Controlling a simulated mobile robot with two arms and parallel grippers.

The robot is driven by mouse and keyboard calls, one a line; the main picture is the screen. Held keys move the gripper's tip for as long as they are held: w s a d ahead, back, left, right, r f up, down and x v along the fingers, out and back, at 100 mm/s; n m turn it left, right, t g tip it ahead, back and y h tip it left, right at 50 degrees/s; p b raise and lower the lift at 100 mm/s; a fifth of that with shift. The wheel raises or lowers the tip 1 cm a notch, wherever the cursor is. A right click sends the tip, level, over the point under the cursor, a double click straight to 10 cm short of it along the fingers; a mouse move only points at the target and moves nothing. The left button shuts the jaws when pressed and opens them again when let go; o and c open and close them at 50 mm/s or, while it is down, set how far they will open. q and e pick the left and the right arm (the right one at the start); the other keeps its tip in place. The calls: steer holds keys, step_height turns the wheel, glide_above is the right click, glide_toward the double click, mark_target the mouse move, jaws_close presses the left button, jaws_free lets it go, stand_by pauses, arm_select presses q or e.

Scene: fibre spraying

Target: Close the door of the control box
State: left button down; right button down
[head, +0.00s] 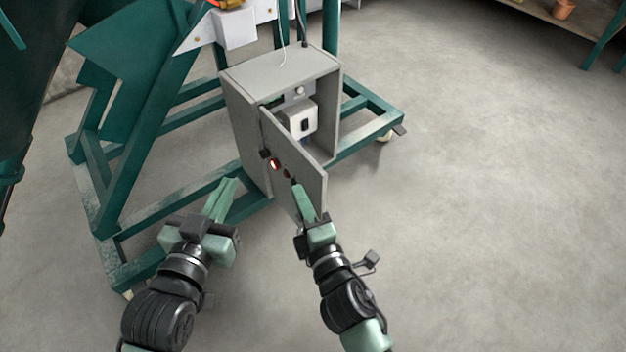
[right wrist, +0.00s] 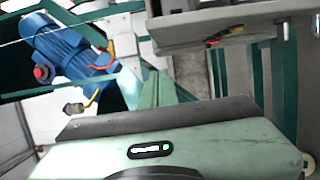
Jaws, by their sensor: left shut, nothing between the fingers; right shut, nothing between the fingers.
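The grey control box (head: 243,125) stands on the green frame in the head view. Its door (head: 316,182) hangs open toward me from the box's left side, leaving the inside visible. The door's outer face carries a red-lit button (head: 275,164). My right gripper (head: 297,186) is shut and empty at the door's outer face, overlapping its lower part; I cannot tell if it touches. My left gripper (head: 231,182) is shut and empty, left of the door and in front of the frame.
A blue motor (right wrist: 68,55) shows in the right wrist view. Bare concrete floor (head: 470,210) is clear to the right. A shelf with a pot (head: 563,9) stands far back.

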mark_target(314, 181)
steer(key=w+d, duration=0.1)
steer(key=w, duration=0.2)
steer(key=w+d, duration=0.1)
steer(key=shift+w+d, duration=0.2)
steer(key=shift+d, duration=0.1)
steer(key=shift+d, duration=0.15)
